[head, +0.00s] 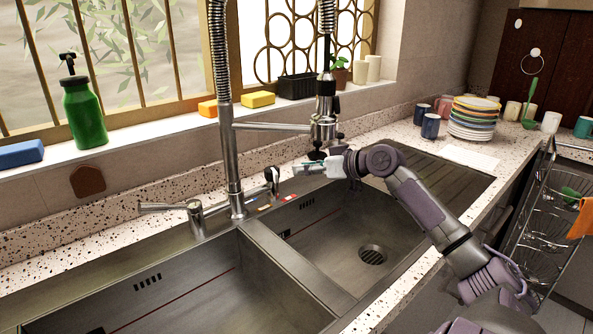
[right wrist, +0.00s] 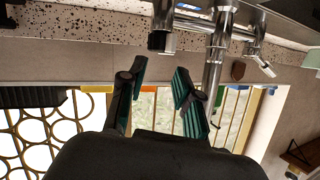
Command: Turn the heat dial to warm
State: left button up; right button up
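The heat dial appears to be the small chrome lever with a black tip (head: 272,178) on the sink's back rim, beside the tall tap. Coloured marks, one with red (head: 290,197), lie on the rim at its foot. In the right wrist view, which is upside down, a chrome lever with a black end (right wrist: 161,36) shows beyond the fingers. My right gripper (head: 308,167) is just right of the lever, fingers toward it and apart from it. In the right wrist view the gripper (right wrist: 154,82) is open, with nothing between its green-padded fingers. My left gripper is out of view.
The tall spring tap (head: 232,160) rises left of the lever, with a side handle (head: 170,207) further left. Two steel basins lie in front, empty where visible. Stacked plates (head: 473,120) stand right.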

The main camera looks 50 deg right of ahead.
aim_at(273, 174)
jog(key=m, duration=0.2)
jog(key=f+m+t+h+p, duration=0.1)
jog(key=m, duration=0.1)
jog(key=s+f+m, duration=0.1)
jog(key=m, duration=0.2)
jog(key=shift+a+f+t+p, duration=0.15)
jog(key=shift+f+t+p, duration=0.05)
jog(key=shift+t+p, duration=0.2)
grip_shut()
jog(key=s+d+f+m+t+h+p, duration=0.15)
jog(key=s+m+h, duration=0.3)
jog(key=m, duration=0.75)
jog(key=w+a+p, duration=0.2)
jog(key=w+p, duration=0.2)
jog(key=w, duration=0.7)
jog(key=shift+a+f+p, duration=0.3)
jog(key=shift+f+p, duration=0.1)
jog(key=shift+f, duration=0.05)
jog(key=shift+w+t, duration=0.1)
jog(key=shift+t, duration=0.15)
